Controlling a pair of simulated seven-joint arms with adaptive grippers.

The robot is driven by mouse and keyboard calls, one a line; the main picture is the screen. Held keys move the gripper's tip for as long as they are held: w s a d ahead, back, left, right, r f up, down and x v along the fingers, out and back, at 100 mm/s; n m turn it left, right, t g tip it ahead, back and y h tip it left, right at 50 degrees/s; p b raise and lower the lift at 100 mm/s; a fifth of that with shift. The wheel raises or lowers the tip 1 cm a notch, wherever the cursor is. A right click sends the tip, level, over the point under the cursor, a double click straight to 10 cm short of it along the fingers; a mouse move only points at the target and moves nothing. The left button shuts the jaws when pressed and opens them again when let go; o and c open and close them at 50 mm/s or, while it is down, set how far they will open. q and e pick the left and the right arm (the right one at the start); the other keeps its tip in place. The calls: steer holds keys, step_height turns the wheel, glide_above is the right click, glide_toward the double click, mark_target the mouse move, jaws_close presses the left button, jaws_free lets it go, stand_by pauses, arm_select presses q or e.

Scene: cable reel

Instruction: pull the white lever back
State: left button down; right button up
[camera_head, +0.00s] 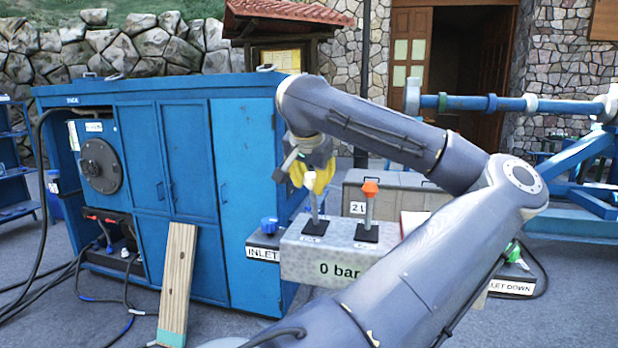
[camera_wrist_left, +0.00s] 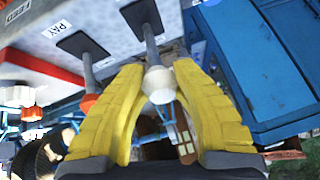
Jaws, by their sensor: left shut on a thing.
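The white lever (camera_head: 312,207) stands on the grey control box (camera_head: 322,255), in its black base plate. In the left wrist view the white lever's knob (camera_wrist_left: 159,86) sits between the yellow fingers. My left gripper (camera_head: 313,182) reaches down to the lever top in the head view and is shut on it; its yellow fingers (camera_wrist_left: 160,68) flank the lever near its knob. The fingers partly hide the lever top in the head view. My right gripper is not in view.
An orange-topped lever (camera_head: 369,205) stands close to the right, also seen beside the fingers in the left wrist view (camera_wrist_left: 88,100). A blue knob (camera_head: 269,225) is at the box's left. A blue cabinet (camera_head: 180,180) stands behind left, with a wooden plank (camera_head: 178,280) leaning on it.

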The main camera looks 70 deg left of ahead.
arm_select(q)
steer(key=shift+s+d+f, duration=0.15)
steer(key=shift+s+d, duration=0.05)
stand_by(0.4)
steer(key=c, duration=0.9)
jaws_free()
steer(key=v, duration=1.2)
steer(key=shift+d, duration=0.1)
